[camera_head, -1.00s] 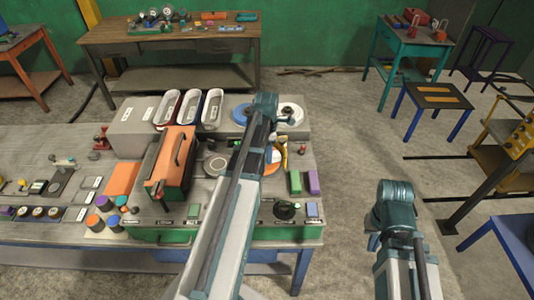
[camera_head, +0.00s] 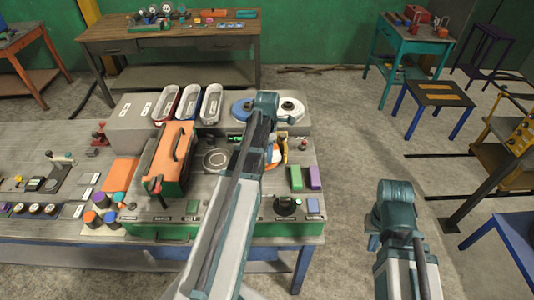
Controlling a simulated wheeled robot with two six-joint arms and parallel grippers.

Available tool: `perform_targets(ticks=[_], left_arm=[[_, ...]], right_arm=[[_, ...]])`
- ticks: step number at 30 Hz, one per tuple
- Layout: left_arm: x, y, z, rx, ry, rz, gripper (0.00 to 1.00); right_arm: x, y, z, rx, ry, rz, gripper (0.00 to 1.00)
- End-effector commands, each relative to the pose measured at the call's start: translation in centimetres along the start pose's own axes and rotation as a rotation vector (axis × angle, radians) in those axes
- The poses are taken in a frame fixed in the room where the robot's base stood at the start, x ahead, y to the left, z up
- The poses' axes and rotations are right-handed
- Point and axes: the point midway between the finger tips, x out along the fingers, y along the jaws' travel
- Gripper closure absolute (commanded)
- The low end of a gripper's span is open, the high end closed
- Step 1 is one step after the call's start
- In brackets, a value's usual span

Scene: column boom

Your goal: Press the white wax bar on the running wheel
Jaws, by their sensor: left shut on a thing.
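My left arm reaches up over the grey workbench (camera_head: 225,185). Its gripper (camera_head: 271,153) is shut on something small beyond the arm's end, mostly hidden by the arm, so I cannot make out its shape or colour. An orange-rimmed round part (camera_head: 282,157), which may be the wheel, shows just right of the arm there. I cannot tell whether it turns or is touched. I cannot pick out the white wax bar. My right arm's end (camera_head: 393,207) is over the floor right of the bench, and its gripper jaws cannot be made out.
An orange-lidded box (camera_head: 173,157) stands left of my left arm. Behind are three oblong trays (camera_head: 189,103), a blue disc (camera_head: 242,109) and a white disc (camera_head: 291,108). Floor between bench and right arm is clear.

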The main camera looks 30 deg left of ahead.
Motion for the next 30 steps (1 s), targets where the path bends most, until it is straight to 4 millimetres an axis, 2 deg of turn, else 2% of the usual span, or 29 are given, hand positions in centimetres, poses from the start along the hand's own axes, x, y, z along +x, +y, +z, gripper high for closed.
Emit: perform_targets(ticks=[30], left_arm=[[1.2, 0.0, 0.0, 0.0, 0.0, 0.0, 1.0]], right_arm=[[1.2, -0.1, -0.1, 0.0, 0.0, 0.0, 1.0]])
